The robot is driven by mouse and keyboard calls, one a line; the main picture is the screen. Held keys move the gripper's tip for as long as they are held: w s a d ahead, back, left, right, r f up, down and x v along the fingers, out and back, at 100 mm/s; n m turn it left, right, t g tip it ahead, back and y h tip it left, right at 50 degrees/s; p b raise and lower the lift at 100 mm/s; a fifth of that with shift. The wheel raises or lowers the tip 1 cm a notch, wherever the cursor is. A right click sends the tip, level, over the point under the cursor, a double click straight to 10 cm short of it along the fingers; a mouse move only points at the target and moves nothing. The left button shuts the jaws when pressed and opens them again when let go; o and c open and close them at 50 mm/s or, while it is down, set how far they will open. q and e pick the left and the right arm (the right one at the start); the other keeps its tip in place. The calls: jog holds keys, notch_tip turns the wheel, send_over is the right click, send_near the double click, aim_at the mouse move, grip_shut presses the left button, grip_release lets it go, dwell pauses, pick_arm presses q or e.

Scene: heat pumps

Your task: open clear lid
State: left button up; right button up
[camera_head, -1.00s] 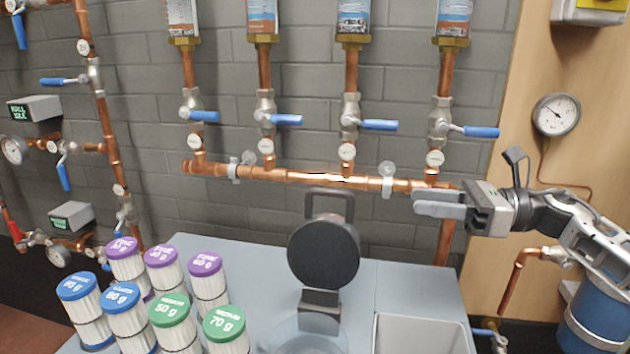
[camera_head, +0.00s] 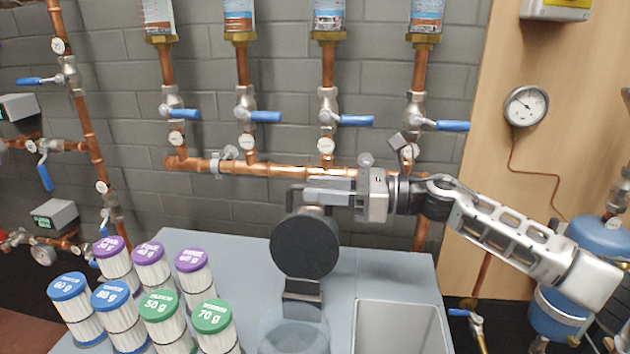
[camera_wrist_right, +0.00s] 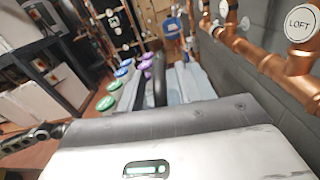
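My left gripper is not seen.
Several filter cartridges with blue, purple and green caps (camera_head: 158,306) stand left of the lid. An open pale bin (camera_head: 398,306) sits to its right. Copper pipe (camera_head: 262,168) with blue-handled valves runs along the wall close behind my right gripper.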

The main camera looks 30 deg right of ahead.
aim_at(312, 218)
jog(key=shift+w+a+r, duration=0.1)
jog(key=shift+w+a, duration=0.2)
jog(key=shift+a, duration=0.05)
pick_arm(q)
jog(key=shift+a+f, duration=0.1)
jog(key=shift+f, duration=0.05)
pick_arm(e)
jog(key=shift+w+a, duration=0.1)
jog(key=shift+a, duration=0.1)
